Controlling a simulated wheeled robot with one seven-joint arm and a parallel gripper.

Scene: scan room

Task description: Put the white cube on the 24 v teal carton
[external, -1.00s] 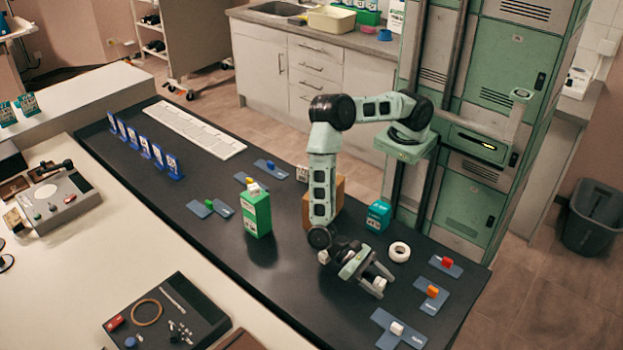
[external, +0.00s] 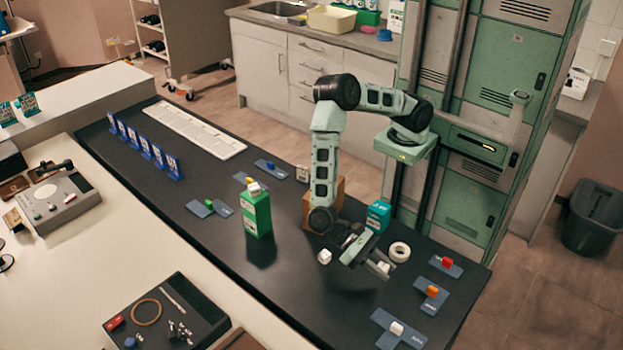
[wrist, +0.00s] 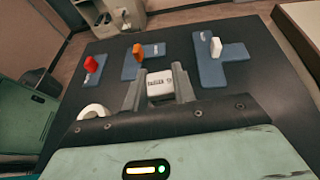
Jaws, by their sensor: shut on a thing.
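My gripper (external: 383,268) is above the right part of the dark bench. In the wrist view, my gripper (wrist: 158,85) is shut on a white cube (wrist: 160,86) with small dark print. The teal carton (external: 378,215) stands on the bench behind my gripper, apart from it, beside the white ring; its print is too small to read surely. Another small white cube (external: 324,257) sits on the bench left of my gripper.
A white ring (external: 399,251) lies close to my gripper. A tall green carton (external: 257,214) and a brown box (external: 338,190) stand left of it. Blue pads with red (external: 446,261), orange (external: 432,291) and white (external: 397,327) blocks lie right.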

